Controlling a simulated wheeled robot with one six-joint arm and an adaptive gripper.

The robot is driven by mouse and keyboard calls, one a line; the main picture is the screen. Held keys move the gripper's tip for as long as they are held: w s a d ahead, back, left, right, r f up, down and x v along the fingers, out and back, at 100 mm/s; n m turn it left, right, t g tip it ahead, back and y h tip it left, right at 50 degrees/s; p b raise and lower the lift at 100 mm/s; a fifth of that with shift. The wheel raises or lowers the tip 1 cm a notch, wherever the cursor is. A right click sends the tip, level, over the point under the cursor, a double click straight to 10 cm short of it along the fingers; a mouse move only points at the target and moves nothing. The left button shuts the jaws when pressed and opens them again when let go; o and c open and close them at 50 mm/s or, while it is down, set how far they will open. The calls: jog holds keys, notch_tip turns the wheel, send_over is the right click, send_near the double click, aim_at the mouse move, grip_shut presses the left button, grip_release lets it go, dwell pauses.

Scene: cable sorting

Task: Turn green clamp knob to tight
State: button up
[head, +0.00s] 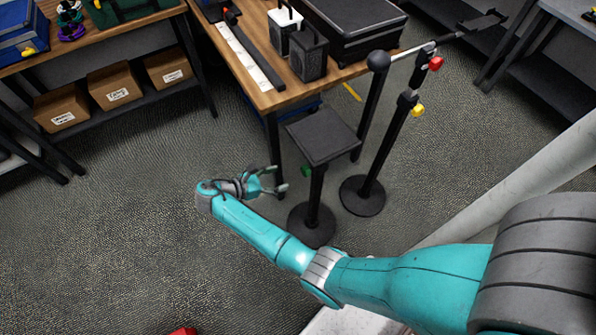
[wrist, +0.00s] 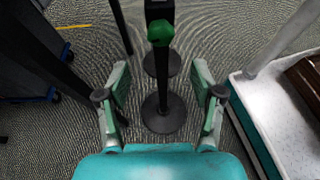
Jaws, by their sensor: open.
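The green clamp knob (wrist: 161,33) shows in the wrist view at upper centre, on a black post (wrist: 162,80) with a round base. In the head view the green knob (head: 306,170) is on the post below a square black platform (head: 322,140). My gripper (head: 280,178) is open and empty, to the left of the knob and apart from it. In the wrist view my gripper (wrist: 162,92) has its two fingers spread wide, with the knob beyond them and above the gap. Whether the knob is tight cannot be told.
A second stand (head: 385,140) with red and yellow knobs is just right of the post. A wooden workbench (head: 265,100) with black cases is behind. Cardboard boxes (head: 115,85) sit on a shelf at left.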

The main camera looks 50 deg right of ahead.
aim_at(303, 173)
jog(key=x, duration=1)
jog(key=shift+s+d+f, duration=0.1)
jog(key=shift+d+f, duration=0.05)
jog(key=shift+c, duration=0.3)
jog(key=c, duration=1.1)
